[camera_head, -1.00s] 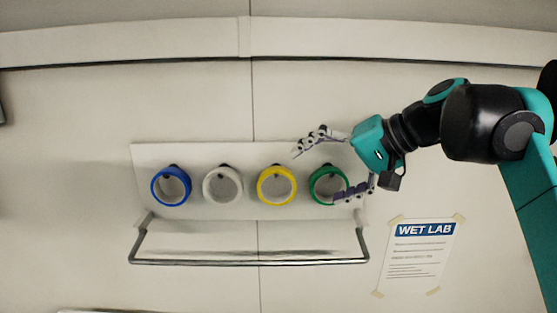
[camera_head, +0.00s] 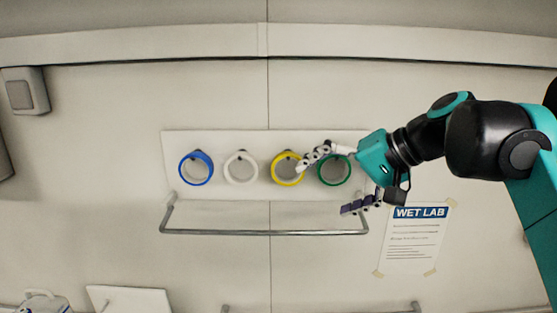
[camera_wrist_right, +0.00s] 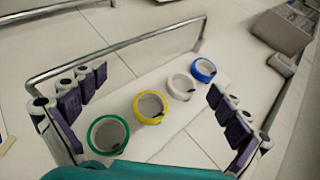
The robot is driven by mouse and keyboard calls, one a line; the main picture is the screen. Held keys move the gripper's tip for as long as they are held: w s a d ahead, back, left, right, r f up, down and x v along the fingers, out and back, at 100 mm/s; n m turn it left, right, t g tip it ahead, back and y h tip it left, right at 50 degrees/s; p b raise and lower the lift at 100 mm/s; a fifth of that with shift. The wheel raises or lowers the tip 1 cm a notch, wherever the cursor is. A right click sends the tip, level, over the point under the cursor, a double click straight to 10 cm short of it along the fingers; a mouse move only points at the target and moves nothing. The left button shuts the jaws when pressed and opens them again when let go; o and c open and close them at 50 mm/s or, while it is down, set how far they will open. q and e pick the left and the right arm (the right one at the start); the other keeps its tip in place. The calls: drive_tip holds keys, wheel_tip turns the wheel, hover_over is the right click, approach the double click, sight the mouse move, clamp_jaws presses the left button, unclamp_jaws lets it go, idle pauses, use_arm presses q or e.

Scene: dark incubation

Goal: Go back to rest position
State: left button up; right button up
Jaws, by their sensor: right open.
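My right gripper (camera_head: 322,184) is open and empty at the right end of a white wall panel. Its fingers spread in front of a green ring (camera_head: 334,184) and partly overlap a yellow ring (camera_head: 276,170) in the head view. A white ring (camera_head: 241,181) and a blue ring (camera_head: 196,183) sit in line to the left. In the right wrist view my right gripper (camera_wrist_right: 150,105) has its fingers wide apart, with the green ring (camera_wrist_right: 91,145) nearest the left fingers. Nothing is between the fingertips. My left gripper is not in view.
A metal rail (camera_head: 265,233) runs below the white panel (camera_head: 215,142). A WET LAB sheet (camera_head: 414,245) is taped at the right. A grey box (camera_head: 25,90) is at the upper left. A jug-like object (camera_head: 42,302) and a white board (camera_head: 130,299) show at the bottom left.

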drive_tip(key=s+d+f+h+b, duration=0.3)
drive_tip(key=f+b, duration=0.7)
drive_tip(key=f, duration=1.3)
drive_tip(key=s+d+f+n+t+h+b, duration=0.1)
drive_tip(key=s+f+b, duration=0.6)
drive_tip(key=f, duration=1.7)
drive_tip(key=s+d+f+n+h+b, duration=0.1)
drive_tip(key=s+d+f+h+b, duration=0.3)
drive_tip(key=f+b, duration=0.9)
wheel_tip(320, 180, down, 11)
drive_tip(key=shift+s+d+r+t+h, duration=0.1)
drive_tip(key=shift+s+d+t+h, duration=0.25)
drive_tip(key=shift+s+d, duration=0.3)
drive_tip(key=shift+a, duration=0.1)
